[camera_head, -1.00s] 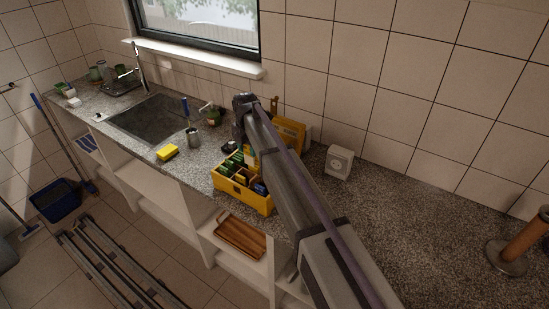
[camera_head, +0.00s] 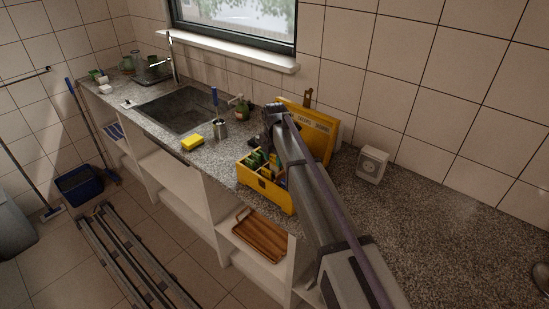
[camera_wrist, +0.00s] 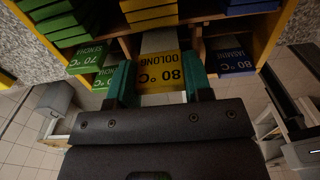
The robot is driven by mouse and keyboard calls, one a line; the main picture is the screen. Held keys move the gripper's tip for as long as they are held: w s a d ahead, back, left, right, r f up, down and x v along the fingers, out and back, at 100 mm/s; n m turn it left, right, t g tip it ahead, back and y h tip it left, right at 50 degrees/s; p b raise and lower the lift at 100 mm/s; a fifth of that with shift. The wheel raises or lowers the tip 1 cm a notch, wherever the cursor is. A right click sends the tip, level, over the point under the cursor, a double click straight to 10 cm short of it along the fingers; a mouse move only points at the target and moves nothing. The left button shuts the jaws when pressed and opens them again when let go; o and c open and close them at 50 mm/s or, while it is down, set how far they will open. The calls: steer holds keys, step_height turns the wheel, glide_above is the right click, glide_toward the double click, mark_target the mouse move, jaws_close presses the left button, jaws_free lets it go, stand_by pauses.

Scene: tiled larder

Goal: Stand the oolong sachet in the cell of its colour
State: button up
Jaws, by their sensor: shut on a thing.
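The oolong sachet (camera_wrist: 158,74) is yellow, marked OOLONG 80 °C, its print upside down in the wrist view. My gripper (camera_wrist: 160,84) is shut on it, with a teal finger at each side. The yellow tea box (camera_head: 262,194) stands open on the counter, under my arm in the head view. In the wrist view, its middle cell has yellow sachets (camera_wrist: 150,14), between green sencha sachets (camera_wrist: 68,22) at left and blue jasmine sachets (camera_wrist: 233,54) at right. The held sachet lines up with the middle cell; I cannot tell how deep it is. My arm hides part of the box in the head view.
The raised yellow lid (camera_head: 318,128) stands behind the box. A white square device (camera_head: 372,164) is to the right. A yellow sponge (camera_head: 192,143), a metal cup holding a blue-handled tool (camera_head: 220,128) and the sink (camera_head: 185,108) are to the left. The counter at right is mostly clear.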

steer(key=shift+f, duration=0.4)
steer(key=o, duration=1)
steer(key=shift+c, duration=0.2)
steer(key=shift+r, duration=0.15)
step_height(320, 180, up, 11)
steer(key=p, duration=1.1)
steer(key=shift+f, duration=0.2)
